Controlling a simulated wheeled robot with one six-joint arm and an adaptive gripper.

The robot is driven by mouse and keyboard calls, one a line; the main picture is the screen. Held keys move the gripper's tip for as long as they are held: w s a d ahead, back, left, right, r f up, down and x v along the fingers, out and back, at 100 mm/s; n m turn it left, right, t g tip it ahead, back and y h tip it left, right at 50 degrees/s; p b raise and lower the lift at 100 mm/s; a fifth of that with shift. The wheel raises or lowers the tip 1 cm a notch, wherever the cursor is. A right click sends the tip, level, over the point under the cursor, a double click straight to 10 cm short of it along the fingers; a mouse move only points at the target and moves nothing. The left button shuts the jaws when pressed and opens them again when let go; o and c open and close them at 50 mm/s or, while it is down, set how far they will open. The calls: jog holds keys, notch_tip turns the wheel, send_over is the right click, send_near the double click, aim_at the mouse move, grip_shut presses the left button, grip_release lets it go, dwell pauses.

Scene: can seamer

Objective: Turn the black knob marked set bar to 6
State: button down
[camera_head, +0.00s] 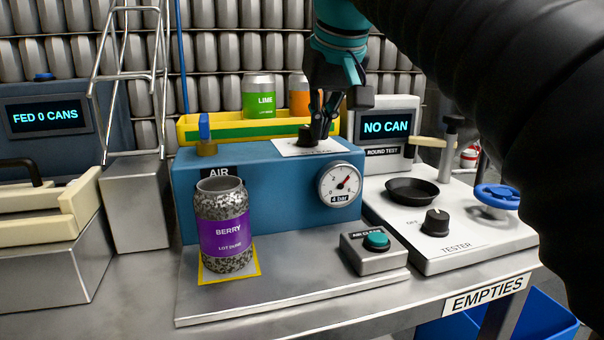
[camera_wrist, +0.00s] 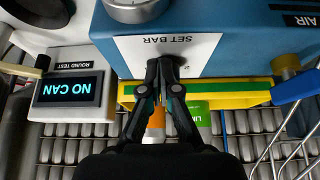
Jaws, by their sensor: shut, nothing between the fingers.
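The black set bar knob (camera_head: 307,135) stands on a white plate (camera_head: 289,149) on top of the blue air box (camera_head: 262,180). My gripper (camera_head: 320,136) points down over this plate, just right of the knob in the head view. Its fingers are shut and empty; whether they touch the knob I cannot tell. In the wrist view my gripper (camera_wrist: 165,62) covers most of the knob, and the plate's SET BAR print (camera_wrist: 167,40) reads upside down. The knob's pointer is hidden. The round gauge (camera_head: 341,184) on the box's front has a "4 bar" label under its dial.
A berry can (camera_head: 222,232) stands on a yellow-edged pad before the box. A yellow tray (camera_head: 230,128) with lime and orange cans is behind it. A blue-handled valve (camera_head: 205,131), a NO CAN display (camera_head: 386,127) and the tester (camera_head: 450,225) are nearby.

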jog(key=shift+s+a+p, duration=0.25)
jog(key=shift+a+p, duration=0.45)
jog(key=shift+p, duration=0.15)
jog(key=shift+a, duration=0.25)
jog(key=shift+s, duration=0.1)
jog(key=shift+s, duration=0.25)
notch_tip(320, 180, up, 6)
dwell(0.8)
